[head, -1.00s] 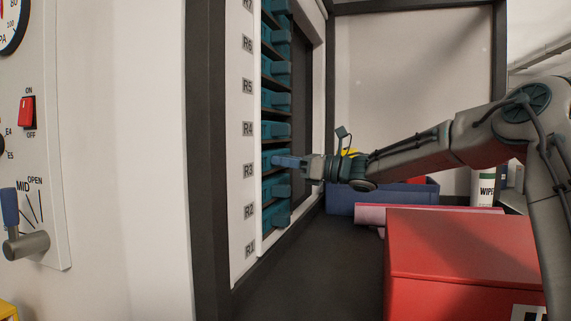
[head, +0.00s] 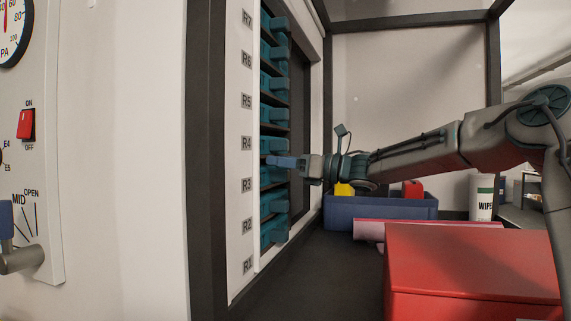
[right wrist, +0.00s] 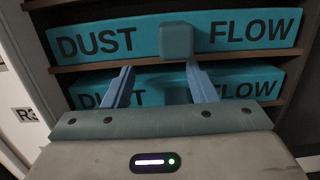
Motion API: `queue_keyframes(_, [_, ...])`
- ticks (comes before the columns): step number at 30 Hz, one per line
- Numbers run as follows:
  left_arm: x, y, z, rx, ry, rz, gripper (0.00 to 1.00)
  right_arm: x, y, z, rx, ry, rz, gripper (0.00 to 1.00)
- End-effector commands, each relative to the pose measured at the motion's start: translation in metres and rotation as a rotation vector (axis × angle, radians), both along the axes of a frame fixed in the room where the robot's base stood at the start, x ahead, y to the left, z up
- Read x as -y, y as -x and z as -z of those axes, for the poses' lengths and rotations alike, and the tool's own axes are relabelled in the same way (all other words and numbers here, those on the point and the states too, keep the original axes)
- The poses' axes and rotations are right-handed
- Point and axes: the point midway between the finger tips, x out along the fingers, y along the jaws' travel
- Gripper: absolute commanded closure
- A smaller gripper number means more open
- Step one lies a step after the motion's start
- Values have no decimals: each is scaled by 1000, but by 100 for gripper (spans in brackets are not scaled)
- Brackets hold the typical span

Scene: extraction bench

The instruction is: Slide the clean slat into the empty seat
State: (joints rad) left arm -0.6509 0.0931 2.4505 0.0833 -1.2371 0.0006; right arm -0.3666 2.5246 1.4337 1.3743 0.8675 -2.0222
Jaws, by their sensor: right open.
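Teal slats (head: 274,232) sit stacked in a tall rack with seats labelled R1 to R7. I cannot tell which slat is the clean one or make out an empty seat. My right gripper (head: 285,162) is at the rack front, level with the gap between labels R3 and R4. In the right wrist view its two blue fingers (right wrist: 161,84) are apart and empty, in front of a lower slat (right wrist: 240,84) marked DUST FLOW. An upper slat (right wrist: 230,35) with a square knob (right wrist: 176,42) shows just above the fingertips. My left gripper is out of view.
A red box (head: 470,265) stands at the right front. Behind it lie pink rolls (head: 370,229), a blue crate (head: 380,208) with yellow and red items, and a wipes tub (head: 482,198). The dark floor (head: 320,275) beside the rack is clear.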

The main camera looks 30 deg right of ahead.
Motion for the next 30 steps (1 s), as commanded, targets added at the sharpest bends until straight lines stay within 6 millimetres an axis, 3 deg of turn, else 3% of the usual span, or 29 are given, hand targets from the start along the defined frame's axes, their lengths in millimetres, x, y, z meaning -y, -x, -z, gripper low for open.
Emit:
queue_keyframes(18, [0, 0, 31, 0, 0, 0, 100, -59, 106, -10, 2, 0, -2, 48])
queue_keyframes(24, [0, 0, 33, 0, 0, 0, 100, -68, 121, -12, 1, 0, -1, 48])
queue_keyframes(30, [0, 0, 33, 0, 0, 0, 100, -69, 124, -13, 0, 0, 0, 48])
